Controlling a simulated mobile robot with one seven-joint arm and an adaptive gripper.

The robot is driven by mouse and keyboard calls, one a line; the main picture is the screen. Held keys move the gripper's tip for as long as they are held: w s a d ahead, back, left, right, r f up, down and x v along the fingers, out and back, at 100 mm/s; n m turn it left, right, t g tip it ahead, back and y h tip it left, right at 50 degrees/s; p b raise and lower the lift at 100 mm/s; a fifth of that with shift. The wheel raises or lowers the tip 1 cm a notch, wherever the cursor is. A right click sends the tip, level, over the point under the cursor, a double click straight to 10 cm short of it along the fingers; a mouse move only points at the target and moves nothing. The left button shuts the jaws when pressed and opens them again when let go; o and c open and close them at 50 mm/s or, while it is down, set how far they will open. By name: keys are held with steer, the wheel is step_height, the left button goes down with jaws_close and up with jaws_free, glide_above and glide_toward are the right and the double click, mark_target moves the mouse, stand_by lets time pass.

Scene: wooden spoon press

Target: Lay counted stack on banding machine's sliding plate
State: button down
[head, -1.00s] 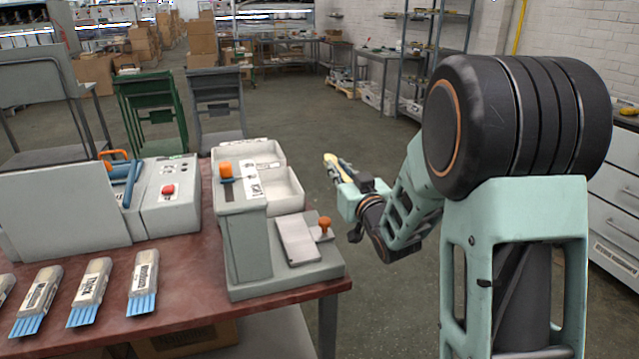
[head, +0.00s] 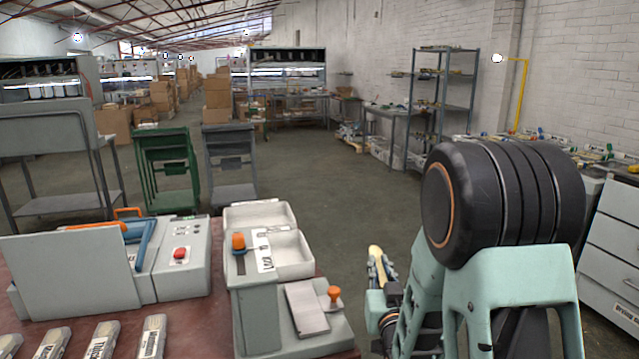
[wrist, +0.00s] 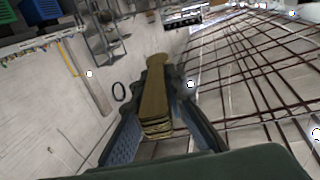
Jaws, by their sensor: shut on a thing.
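A stack of wooden spoons (wrist: 154,98) is clamped between the dark fingers of my gripper (wrist: 160,82) in the wrist view. In the head view the stack (head: 375,255) sticks up from my gripper (head: 383,276), out over the floor to the right of the table, apart from the machine. The grey banding machine (head: 257,310) stands at the table's right end. Its flat sliding plate (head: 307,307) is bare, with an orange knob (head: 334,293) beside it. My arm hides part of the gripper in the head view.
A grey machine (head: 180,252) with a blue handle and red button is to the left. Several white packs (head: 100,340) lie along the table's front. Open floor lies beyond the table; a drawer cabinet (head: 608,260) is at right.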

mark_target(379, 266)
step_height(379, 266, up, 20)
steer(key=p, duration=1.8)
steer(key=shift+f, duration=0.25)
steer(key=w+a+f+n+y+b, duration=0.1)
steer(key=w+a+f+y+b, duration=0.1)
steer(key=f+b, duration=0.6)
steer(key=w+a+f+n+y+b, duration=0.2)
steer(key=w+f+b, duration=0.3)
steer(key=b, duration=1)
step_height(379, 266, down, 3)
steer(key=shift+w+a+r+g+y, duration=0.1)
steer(key=shift+w+a+g+y, duration=0.2)
steer(key=shift+a+y, duration=0.35)
steer(key=shift+s+a, duration=0.1)
steer(key=shift+a, duration=0.05)
